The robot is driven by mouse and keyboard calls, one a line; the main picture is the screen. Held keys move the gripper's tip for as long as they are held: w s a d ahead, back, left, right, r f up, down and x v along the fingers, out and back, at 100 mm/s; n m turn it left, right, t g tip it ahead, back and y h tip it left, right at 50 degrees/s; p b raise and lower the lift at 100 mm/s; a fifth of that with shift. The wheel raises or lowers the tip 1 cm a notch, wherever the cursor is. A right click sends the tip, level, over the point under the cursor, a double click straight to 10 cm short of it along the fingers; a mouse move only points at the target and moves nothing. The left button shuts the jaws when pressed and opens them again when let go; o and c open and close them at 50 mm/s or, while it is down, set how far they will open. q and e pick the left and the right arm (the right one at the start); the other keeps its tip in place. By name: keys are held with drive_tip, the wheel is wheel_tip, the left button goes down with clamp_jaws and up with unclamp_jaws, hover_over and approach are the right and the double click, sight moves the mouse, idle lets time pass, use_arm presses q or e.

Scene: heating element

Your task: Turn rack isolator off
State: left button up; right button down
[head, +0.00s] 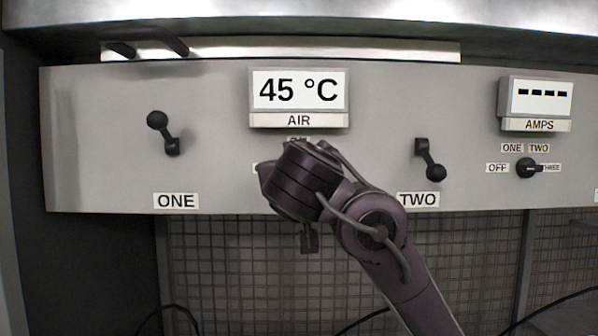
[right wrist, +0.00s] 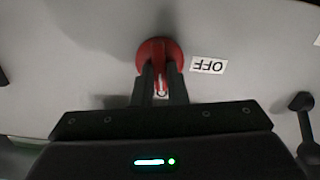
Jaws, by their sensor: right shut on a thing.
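The red rack isolator knob (right wrist: 160,50) is on the grey panel in the right wrist view. Its grip runs straight down in that picture, with a white mark near its lower end, and does not point at the OFF label. The OFF label (right wrist: 209,65) is upside down to the right of the knob. My right gripper (right wrist: 161,88) is shut on the knob's grip. In the head view my right wrist (head: 300,180) covers the knob below the AIR display. My left gripper is not in view.
The AIR display (head: 299,92) reads 45 °C. A black lever stands on each side, by ONE (head: 164,133) and by TWO (head: 429,160). A black rotary switch (head: 529,168) is under the AMPS display (head: 540,98), which shows dashes. A mesh (head: 220,265) lies below the panel.

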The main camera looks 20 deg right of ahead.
drive_tip(key=shift+a+f+n+b, duration=0.1)
drive_tip(key=shift+n, duration=2.5)
drive_tip(key=shift+a+f+n+b, duration=0.1)
drive_tip(key=shift+n+b, duration=0.05)
drive_tip(key=shift+n, duration=2.45)
drive_tip(key=shift+a+f+n+b, duration=0.1)
drive_tip(key=shift+n, duration=2.5)
drive_tip(key=shift+f, duration=0.1)
drive_tip(key=c, duration=1.4)
unclamp_jaws()
drive_tip(key=shift+c, duration=0.2)
drive_tip(key=b+v, duration=0.3)
drive_tip(key=v, duration=0.4)
drive_tip(key=shift+s, duration=0.4)
